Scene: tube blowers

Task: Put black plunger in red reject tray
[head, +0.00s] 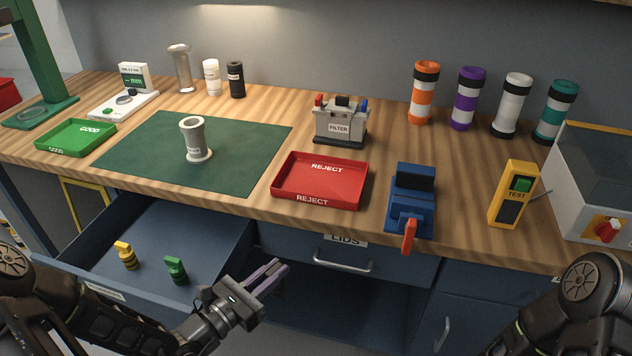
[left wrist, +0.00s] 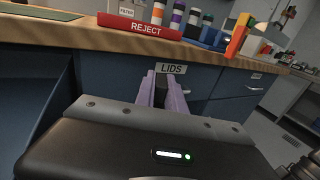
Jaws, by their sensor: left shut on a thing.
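My left gripper (head: 275,274) is in front of the bench, to the right of the open drawer and below the bench top. Its purple fingers are closed on a small dark thing, the black plunger (left wrist: 162,91), which shows between the fingers in the left wrist view and is mostly hidden. The red reject tray (head: 320,201) lies empty at the bench's front edge, above and to the right of the gripper. It also shows in the left wrist view (left wrist: 140,28). Only part of my right arm shows at lower right; its gripper is out of view.
The open drawer (head: 205,222) holds a yellow plunger (head: 126,256) and a green plunger (head: 175,270). A green mat (head: 235,150) with a grey tube (head: 194,140) lies left of the tray. A blue vise (head: 411,200) with an orange handle stands to its right.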

